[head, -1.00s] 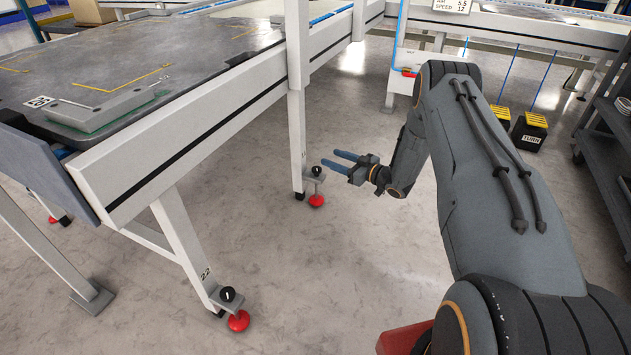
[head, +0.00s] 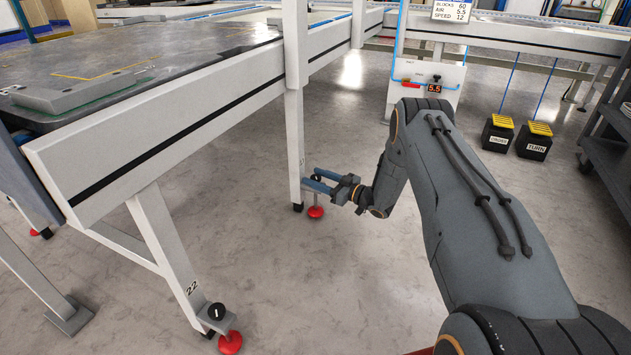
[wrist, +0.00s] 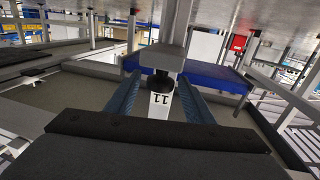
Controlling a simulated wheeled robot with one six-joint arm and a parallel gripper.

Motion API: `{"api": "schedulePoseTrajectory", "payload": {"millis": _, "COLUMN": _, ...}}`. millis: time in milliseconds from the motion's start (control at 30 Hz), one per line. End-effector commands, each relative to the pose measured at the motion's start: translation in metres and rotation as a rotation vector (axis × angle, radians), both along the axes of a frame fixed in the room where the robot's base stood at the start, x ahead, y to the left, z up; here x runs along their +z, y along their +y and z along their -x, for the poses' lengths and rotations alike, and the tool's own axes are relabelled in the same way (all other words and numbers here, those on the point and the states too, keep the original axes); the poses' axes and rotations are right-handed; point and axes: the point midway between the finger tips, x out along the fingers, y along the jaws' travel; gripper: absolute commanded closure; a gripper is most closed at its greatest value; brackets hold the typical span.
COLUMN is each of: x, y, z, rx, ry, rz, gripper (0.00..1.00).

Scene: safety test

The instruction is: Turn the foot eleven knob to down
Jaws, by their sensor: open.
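The foot eleven knob is a small black knob (wrist: 161,82) that stands between my gripper's fingers in the wrist view, by a leg plate marked 11 (wrist: 160,105). My gripper (wrist: 160,76) has one blue finger on each side of it, with visible gaps. In the head view my gripper (head: 314,179) is open at the far leg, and the knob (head: 317,177) is partly hidden by the fingers. The red foot (head: 316,212) is below it. The knob's pointer direction cannot be made out.
A nearer leg marked 22 has its own black knob (head: 216,311) and red foot (head: 230,342). The white table frame (head: 160,140) runs along the left. Two black and yellow pedals (head: 498,133) (head: 534,140) stand at the back right beside a dark shelf (head: 610,150). Floor between is clear.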

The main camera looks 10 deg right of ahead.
Motion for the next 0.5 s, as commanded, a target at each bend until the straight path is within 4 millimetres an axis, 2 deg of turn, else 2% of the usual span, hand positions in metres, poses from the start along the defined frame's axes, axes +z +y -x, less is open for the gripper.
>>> {"api": "schedulePoseTrajectory", "payload": {"millis": 300, "x": 0.0007, "y": 0.0024, "z": -0.0024, "rx": 0.000, "ry": 0.000, "rz": 0.000, "gripper": 0.52}}
{"api": "schedulePoseTrajectory", "payload": {"millis": 500, "x": 0.0006, "y": 0.0023, "z": -0.0022, "rx": 0.000, "ry": 0.000, "rz": 0.000, "gripper": 0.86}}
